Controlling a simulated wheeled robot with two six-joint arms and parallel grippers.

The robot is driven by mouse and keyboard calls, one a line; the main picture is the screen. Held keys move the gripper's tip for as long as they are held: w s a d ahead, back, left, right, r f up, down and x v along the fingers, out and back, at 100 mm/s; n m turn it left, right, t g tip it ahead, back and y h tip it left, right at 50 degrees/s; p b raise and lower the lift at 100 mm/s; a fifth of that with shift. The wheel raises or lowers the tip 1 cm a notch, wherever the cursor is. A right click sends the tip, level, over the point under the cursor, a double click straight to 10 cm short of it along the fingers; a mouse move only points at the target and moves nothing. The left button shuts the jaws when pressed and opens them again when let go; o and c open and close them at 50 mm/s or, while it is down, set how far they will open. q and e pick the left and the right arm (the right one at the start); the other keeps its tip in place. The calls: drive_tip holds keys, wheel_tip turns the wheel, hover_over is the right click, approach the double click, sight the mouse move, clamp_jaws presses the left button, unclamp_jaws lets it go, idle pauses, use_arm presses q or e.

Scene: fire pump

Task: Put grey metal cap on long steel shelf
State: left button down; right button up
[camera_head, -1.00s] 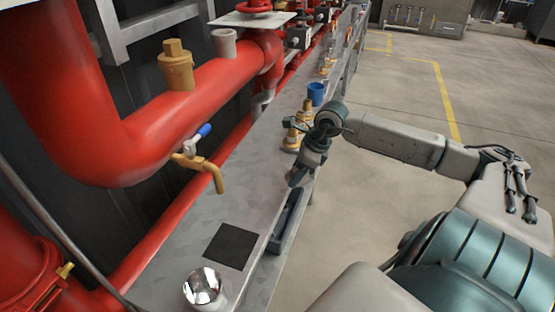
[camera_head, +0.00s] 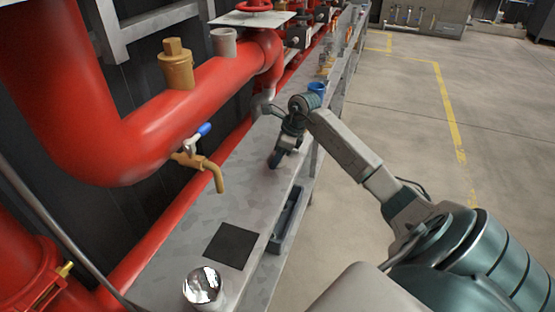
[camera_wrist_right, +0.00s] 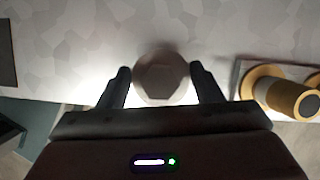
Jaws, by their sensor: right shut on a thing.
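My right gripper (camera_head: 275,158) is low over the long steel shelf (camera_head: 250,190), past the dark square mat. In the right wrist view its two fingers (camera_wrist_right: 163,85) close on a round grey cap with a six-sided top (camera_wrist_right: 163,77), which I take as the grey metal cap. The pale mottled shelf surface (camera_wrist_right: 70,45) lies behind it. In the head view the cap is hidden by the gripper. I cannot tell whether the cap touches the shelf. My left gripper is out of view.
A dark square mat (camera_head: 231,245), a shiny metal cup (camera_head: 203,287) and a dark narrow tray (camera_head: 288,220) are at the near end. A blue cup (camera_head: 317,88) stands farther along. Brass fittings (camera_wrist_right: 290,95) sit right of the cap. Red pipes (camera_head: 150,135) and a brass tap (camera_head: 205,168) border the left.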

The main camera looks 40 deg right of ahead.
drive_tip(key=shift+f, duration=1.2)
drive_tip(key=shift+f, duration=0.2)
drive_tip(key=o, duration=1.2)
drive_tip(key=shift+c, duration=0.2)
drive_tip(key=shift+r, duration=0.1)
drive_tip(key=v, duration=1.2)
drive_tip(key=shift+r, duration=0.15)
